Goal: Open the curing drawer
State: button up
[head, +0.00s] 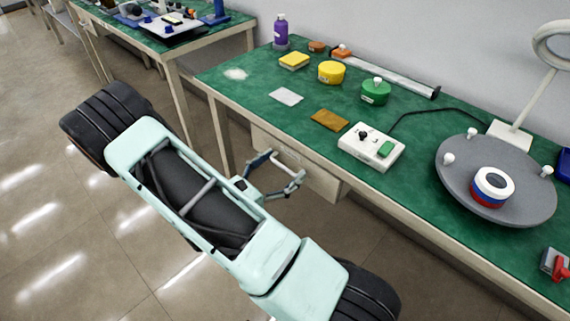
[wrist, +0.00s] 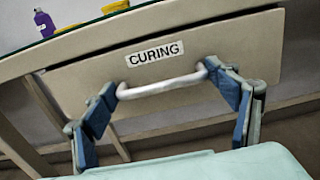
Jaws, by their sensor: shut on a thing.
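The curing drawer (wrist: 95,72) has a pale front with a white "CURING" label and fills the middle of the wrist view. In the head view its front (head: 322,184) sits under the green bench top, with no inside visible. Its light bar handle (wrist: 165,86) runs across the front below the label. My gripper (wrist: 162,84) has one blue-grey finger at each end of the handle and is shut on it lengthwise. In the head view my gripper (head: 282,168) is at the drawer front, and my arm partly hides the area beside it.
The green bench top (head: 245,108) carries a purple bottle (head: 280,32), yellow and green round containers, a white control box (head: 371,147) and a grey turntable (head: 455,190). A bench leg (head: 218,140) stands left of the drawer. Open floor (head: 50,215) lies left of my arm.

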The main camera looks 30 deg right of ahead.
jog(key=v, duration=1.8)
jog(key=shift+w+a+p, duration=0.1)
jog(key=shift+a+p, duration=0.05)
jog(key=shift+p, duration=0.15)
jog(key=o, duration=1.4)
jog(key=v, duration=1.2)
jog(key=shift+r, duration=0.1)
